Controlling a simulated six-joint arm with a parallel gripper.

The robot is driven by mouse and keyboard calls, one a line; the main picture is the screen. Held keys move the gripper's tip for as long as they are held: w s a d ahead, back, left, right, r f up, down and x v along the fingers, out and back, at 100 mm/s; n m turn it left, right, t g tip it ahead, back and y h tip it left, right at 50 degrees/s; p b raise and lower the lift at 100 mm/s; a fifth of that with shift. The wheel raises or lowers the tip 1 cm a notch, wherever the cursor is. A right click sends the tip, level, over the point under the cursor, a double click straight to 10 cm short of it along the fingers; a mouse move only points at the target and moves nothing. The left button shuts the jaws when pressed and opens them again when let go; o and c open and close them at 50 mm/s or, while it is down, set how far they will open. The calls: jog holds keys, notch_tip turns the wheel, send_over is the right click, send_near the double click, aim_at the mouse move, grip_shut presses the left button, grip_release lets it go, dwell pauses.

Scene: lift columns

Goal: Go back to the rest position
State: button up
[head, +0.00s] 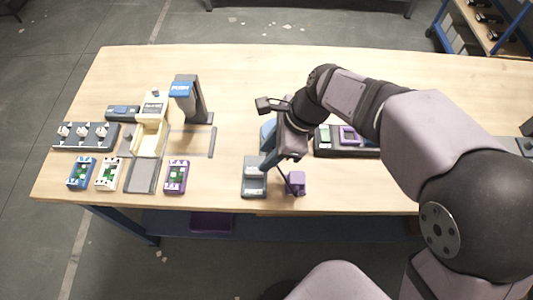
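My gripper (280,172) hangs over the front middle of the wooden table (230,85), at the end of my bent arm, which reaches in from the right. It is close to a grey-blue tray (254,190) on its left and a small purple block (296,183) on its right. The gripper and wrist are dark and small here, so I cannot tell whether the fingers are open or touch the block. The wrist hides part of the table behind it.
At the left stand a rack with white-topped pieces (85,137), a cream machine (149,137) and a grey column with a blue label (190,98). Blue (81,173), white (109,173) and purple (176,177) cases lie in front. A dark tray (345,150) lies behind my forearm.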

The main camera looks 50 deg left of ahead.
jog(key=w+d+f+n+t+h, duration=0.1)
jog(key=w+d+n+t, duration=0.35)
jog(key=d, duration=1.05)
jog(key=w+d+f+n+g+h, duration=0.15)
jog(key=w+d, duration=0.65)
jog(key=d, duration=0.8)
jog(key=s+d+f+n, duration=0.1)
jog(key=s+d+n, duration=0.3)
jog(key=d, duration=0.7)
notch_tip(320, 180, down, 12)
jog(key=s+m+b, duration=0.1)
jog(key=b, duration=1)
jog(key=shift+r+h, duration=0.15)
jog(key=shift+h, duration=0.3)
jog(key=shift+d, duration=0.1)
notch_tip(320, 180, up, 10)
jog(key=p, duration=0.9)
jog(key=shift+p, duration=0.3)
